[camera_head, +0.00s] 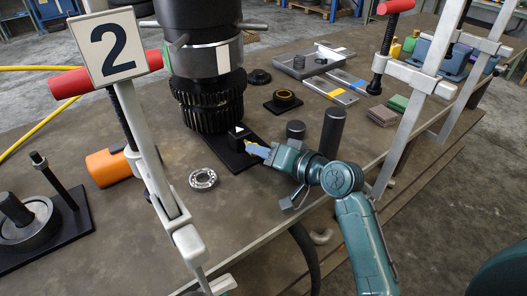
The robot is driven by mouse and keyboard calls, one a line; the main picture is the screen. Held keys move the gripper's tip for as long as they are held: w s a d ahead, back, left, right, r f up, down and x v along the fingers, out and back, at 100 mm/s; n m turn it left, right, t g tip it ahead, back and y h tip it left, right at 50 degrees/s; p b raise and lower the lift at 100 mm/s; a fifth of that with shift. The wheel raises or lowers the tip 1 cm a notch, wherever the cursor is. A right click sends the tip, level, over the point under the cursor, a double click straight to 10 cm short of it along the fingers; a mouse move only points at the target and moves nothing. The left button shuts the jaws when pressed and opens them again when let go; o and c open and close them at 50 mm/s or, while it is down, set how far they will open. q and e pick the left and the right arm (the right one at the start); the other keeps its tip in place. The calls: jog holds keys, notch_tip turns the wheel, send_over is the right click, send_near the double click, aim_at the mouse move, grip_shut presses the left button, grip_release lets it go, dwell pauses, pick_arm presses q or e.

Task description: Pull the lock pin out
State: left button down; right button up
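A dark toothed gear stack (212,108) stands under a black and silver cylinder on the table. A small black block (239,138) with a white mark sits on a dark plate (232,158) at its foot. My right gripper (262,150) reaches in from the lower right, its tip close to the right side of this block. A small yellow and blue piece (256,150) shows at the tip; I cannot tell if it is the lock pin's end or part of the gripper. The lock pin is not clearly visible. My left gripper is not in view.
A silver clamp (150,150) with a "2" sign stands in front left, another clamp (433,75) at right. An orange cylinder (108,167) and a bearing ring (203,179) lie left. Dark posts (332,130) stand just behind my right gripper. Grey trays (315,62) lie at the back.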

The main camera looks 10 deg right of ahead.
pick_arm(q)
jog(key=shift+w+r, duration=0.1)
pick_arm(e)
jog(key=shift+s, duration=0.1)
jog(key=b+v, duration=0.1)
jog(key=v, duration=1.2)
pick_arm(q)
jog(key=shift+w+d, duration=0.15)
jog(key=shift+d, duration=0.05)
pick_arm(e)
jog(key=shift+d, duration=0.1)
